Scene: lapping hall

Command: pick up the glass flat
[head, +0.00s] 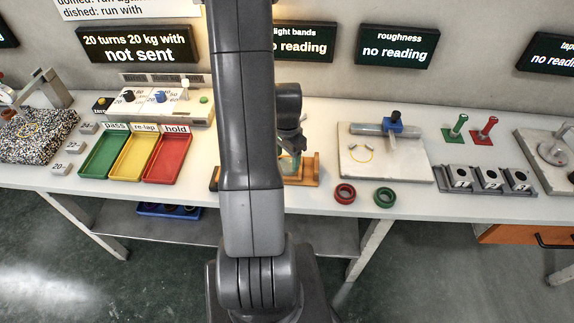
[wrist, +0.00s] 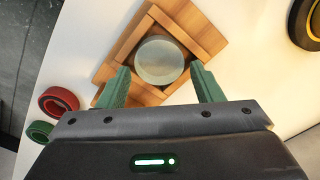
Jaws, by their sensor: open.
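The glass flat (wrist: 159,61) is a round, pale greenish disc in the wrist view. It sits in a square wooden holder (wrist: 118,62) on the bench. My gripper (wrist: 160,82) is open, with its two green fingers to either side of the near part of the disc. In the head view my gripper (head: 291,160) is low over the wooden holder (head: 305,172), and my arm hides most of both. The glass flat is hard to make out there.
Red ring (head: 344,193) and green ring (head: 384,197) lie near the bench's front edge, right of the holder. A grey plate (head: 400,167) with a blue-topped fixture stands behind them. Green, yellow and red trays (head: 167,158) are to the left. Bare bench (head: 440,205) shows at front right.

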